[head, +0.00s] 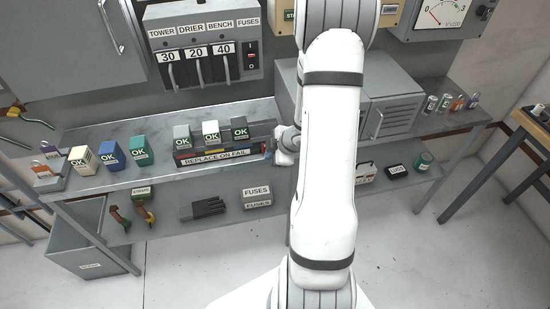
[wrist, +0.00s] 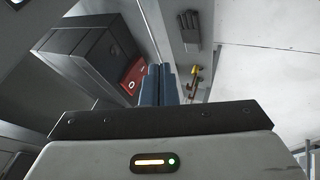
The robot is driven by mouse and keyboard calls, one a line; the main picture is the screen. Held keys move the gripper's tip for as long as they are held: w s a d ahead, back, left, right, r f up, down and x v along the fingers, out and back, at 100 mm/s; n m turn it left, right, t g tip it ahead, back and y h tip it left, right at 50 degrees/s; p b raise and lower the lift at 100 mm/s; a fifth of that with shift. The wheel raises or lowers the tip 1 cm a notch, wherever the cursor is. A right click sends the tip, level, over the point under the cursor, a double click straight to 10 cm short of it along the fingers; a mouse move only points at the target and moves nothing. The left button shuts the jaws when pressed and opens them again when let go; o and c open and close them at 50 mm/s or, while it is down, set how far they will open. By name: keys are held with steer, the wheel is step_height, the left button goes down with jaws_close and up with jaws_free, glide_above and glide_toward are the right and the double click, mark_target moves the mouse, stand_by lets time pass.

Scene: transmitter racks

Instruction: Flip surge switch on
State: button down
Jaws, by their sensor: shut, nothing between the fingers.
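A red rocker switch (wrist: 133,76) with a white ring mark shows in the wrist view on the end face of a dark grey box (wrist: 78,58). I cannot read a "surge" label on it. The box appears to be the "REPLACE ON FAIL" unit (head: 217,159) on the shelf in the head view, where its right end is partly hidden by my gripper (head: 269,149). In the wrist view the blue fingers of my gripper (wrist: 161,70) are shut and empty, pointing just right of the red switch. I cannot tell whether they touch it.
Modules marked OK (head: 211,133) stand on the unit. A grey cabinet (head: 395,105) stands right of my arm. A wall panel (head: 205,45) with breaker handles has another small red switch (head: 252,57). Black gloves (head: 203,208) lie on the lower shelf.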

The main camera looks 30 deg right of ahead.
steer(key=shift+w+d, duration=0.1)
steer(key=shift+w, duration=0.3)
steer(key=shift+w, duration=0.15)
steer(key=shift+w+f, duration=0.1)
steer(key=shift+p, duration=0.3)
